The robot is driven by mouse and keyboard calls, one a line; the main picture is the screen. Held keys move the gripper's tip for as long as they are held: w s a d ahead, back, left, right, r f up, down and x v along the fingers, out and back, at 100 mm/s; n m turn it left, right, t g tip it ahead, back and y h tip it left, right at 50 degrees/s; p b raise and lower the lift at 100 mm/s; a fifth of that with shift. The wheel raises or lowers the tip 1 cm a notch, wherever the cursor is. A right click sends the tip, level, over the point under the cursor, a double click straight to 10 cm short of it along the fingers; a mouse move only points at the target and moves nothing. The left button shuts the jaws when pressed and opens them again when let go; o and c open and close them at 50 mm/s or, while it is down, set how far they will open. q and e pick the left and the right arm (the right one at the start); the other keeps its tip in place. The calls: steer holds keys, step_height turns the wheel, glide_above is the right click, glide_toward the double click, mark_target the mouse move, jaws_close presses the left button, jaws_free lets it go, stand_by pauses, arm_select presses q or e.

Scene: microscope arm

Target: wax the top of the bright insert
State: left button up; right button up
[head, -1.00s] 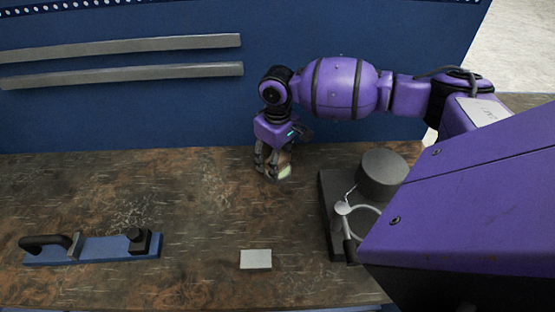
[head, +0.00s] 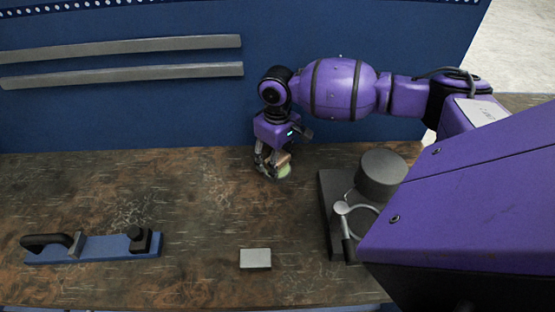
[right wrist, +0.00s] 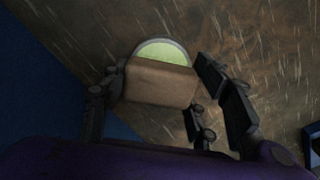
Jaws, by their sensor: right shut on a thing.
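A pale silver block (head: 255,260), which looks like the bright insert, lies flat near the front middle of the bench with its top bare to view. My right gripper (head: 271,165) is at the back of the bench, shut on a tan block (right wrist: 160,83). Under or just beyond the block is a round, pale green thing with a light rim (right wrist: 163,52), perhaps a wax tin. It also shows in the head view (head: 285,171). The block covers part of it, and I cannot tell if they touch. My left gripper is not in view.
A blue plane-like tool (head: 105,248) with a black handle lies at the left. A dark grey stand (head: 334,190) with a cylinder (head: 382,174) and a light curved piece is at the right. A blue wall with two grey rails (head: 130,45) rises behind. The middle of the bench is clear.

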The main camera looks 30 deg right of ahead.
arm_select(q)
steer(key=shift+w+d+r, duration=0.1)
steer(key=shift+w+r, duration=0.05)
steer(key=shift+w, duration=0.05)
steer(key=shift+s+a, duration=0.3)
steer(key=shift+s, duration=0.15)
arm_select(e)
steer(key=shift+s+f, duration=0.1)
steer(key=shift+f, duration=0.05)
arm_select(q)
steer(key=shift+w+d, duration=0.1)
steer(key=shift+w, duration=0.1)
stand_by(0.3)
arm_select(e)
steer(key=shift+r+p, duration=0.35)
steer(key=shift+r, duration=0.05)
steer(key=shift+r+p, duration=0.7)
steer(key=shift+r, duration=0.8)
steer(key=shift+r+p, duration=0.4)
steer(key=shift+r, duration=1.35)
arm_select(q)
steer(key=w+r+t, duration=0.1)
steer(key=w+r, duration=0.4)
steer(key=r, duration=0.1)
